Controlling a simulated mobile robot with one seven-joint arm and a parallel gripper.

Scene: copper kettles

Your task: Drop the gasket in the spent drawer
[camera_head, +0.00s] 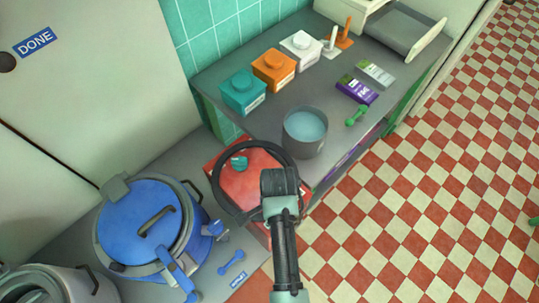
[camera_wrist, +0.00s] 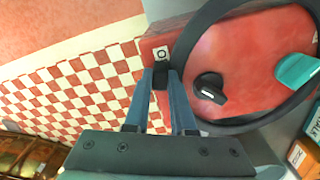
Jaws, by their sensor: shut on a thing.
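My gripper (camera_wrist: 161,78) is shut on a large black ring gasket (camera_wrist: 190,40), as the wrist view shows. In the head view the gasket (camera_head: 223,196) is held over a red box-like unit, and my black wrist hides part of it. I cannot tell whether the gasket touches the red unit. A grey drawer or tray (camera_head: 392,30) with a cream front stands open at the far end of the counter, well away from my gripper. No label on it is readable, so I cannot tell whether it is the spent drawer.
The red unit (camera_head: 215,158) has a black knob (camera_wrist: 210,88) and a teal part. A grey pot of bluish liquid (camera_head: 304,148) stands close beyond the gasket. Several coloured boxes line the wall. A blue-lidded kettle (camera_head: 135,225) stands left.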

